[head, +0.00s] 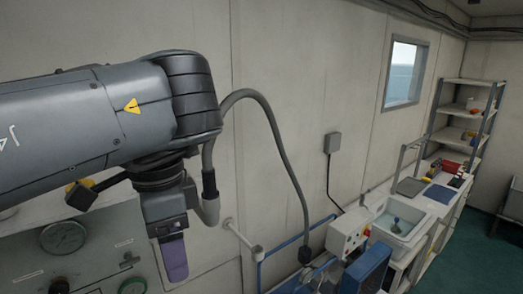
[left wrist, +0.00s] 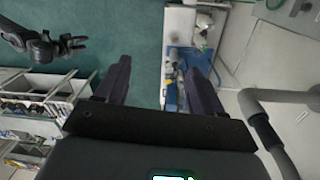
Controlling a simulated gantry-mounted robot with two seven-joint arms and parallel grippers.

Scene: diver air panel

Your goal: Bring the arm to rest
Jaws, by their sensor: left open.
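My left arm (head: 90,110) reaches in from the left in the head view, in front of the wall. My left gripper (head: 174,262) hangs below its wrist, with one purple finger showing, in front of the gauge panel (head: 95,245). In the left wrist view, the two fingers of my left gripper (left wrist: 160,82) stand wide apart with nothing held between them. A dark gripper, which looks like my right one (left wrist: 75,44), shows small at the upper left of that view. Its jaw state is too small to tell.
A gauge (head: 63,237) is on the panel beside the left gripper. A grey hose (head: 272,125) curves down the wall. A control box (head: 348,232), a sink (head: 400,220) and a shelf rack (head: 465,115) stand to the right. Green floor (left wrist: 120,30) is open below.

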